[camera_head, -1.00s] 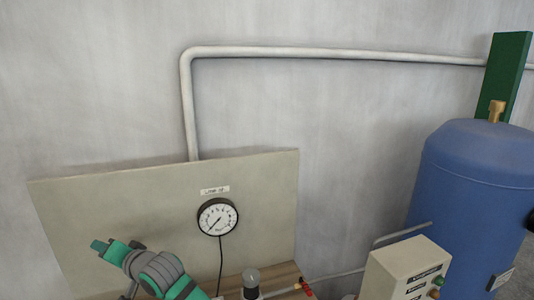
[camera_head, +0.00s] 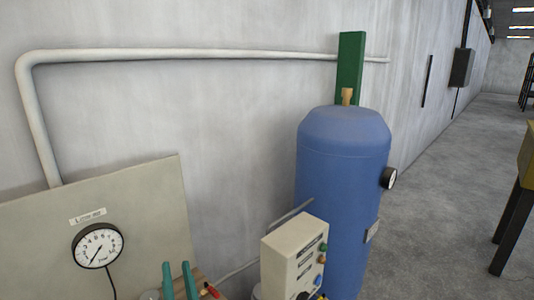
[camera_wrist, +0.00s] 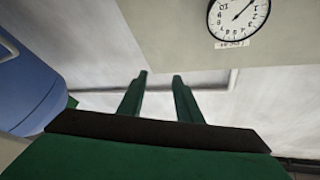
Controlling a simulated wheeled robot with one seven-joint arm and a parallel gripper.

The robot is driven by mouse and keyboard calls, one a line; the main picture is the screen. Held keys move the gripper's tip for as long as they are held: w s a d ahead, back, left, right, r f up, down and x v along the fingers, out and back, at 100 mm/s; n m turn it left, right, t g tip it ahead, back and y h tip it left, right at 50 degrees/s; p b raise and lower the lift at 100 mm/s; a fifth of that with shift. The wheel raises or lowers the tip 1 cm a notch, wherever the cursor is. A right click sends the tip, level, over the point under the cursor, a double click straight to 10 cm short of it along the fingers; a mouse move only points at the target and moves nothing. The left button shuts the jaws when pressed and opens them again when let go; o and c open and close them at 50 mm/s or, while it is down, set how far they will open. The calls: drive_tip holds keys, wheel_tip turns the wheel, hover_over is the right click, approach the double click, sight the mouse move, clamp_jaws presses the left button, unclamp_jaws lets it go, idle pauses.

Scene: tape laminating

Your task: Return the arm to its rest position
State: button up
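My gripper (camera_head: 177,268) shows at the bottom of the head view as two green fingers pointing up, with a gap between them. The wrist view shows the same two fingers (camera_wrist: 160,77) apart, with nothing between them. The gripper is open and empty. In the head view it is in front of the lower right of the beige panel (camera_head: 140,215), to the right of the round white gauge (camera_head: 97,245). The gauge shows upside down at the upper right of the wrist view (camera_wrist: 238,14). Most of my arm is below the head view's edge.
A control box (camera_head: 285,260) with coloured buttons stands right of my gripper. Behind it is a blue tank (camera_head: 342,165) with a side gauge (camera_head: 388,178). A pipe (camera_head: 200,54) runs along the wall. Open floor (camera_head: 440,185) lies to the right, before a dark-legged table (camera_head: 510,230).

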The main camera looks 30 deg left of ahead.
drive_tip(key=d+f+m+t+h, duration=0.15)
drive_tip(key=d+f+h, duration=0.25)
drive_tip(key=d, duration=0.4)
drive_tip(key=d+f+t+h, duration=0.25)
drive_tip(key=d+f, duration=0.25)
drive_tip(key=d, duration=0.4)
drive_tip(key=d+f+m+t+h, duration=0.1)
drive_tip(key=d+f+h, duration=0.35)
drive_tip(key=d, duration=0.35)
drive_tip(key=s+d+f+m+g+h, duration=0.1)
drive_tip(key=s+d+f+g+h, duration=0.1)
drive_tip(key=s+d+f, duration=0.3)
drive_tip(key=s+d+f+m+g+h, duration=0.1)
drive_tip(key=s+d+f+h, duration=0.3)
drive_tip(key=s+d, duration=1)
drive_tip(key=s+f+g, duration=0.1)
drive_tip(key=s, duration=0.5)
drive_tip(key=shift+f+h, duration=0.3)
drive_tip(key=shift+a, duration=0.15)
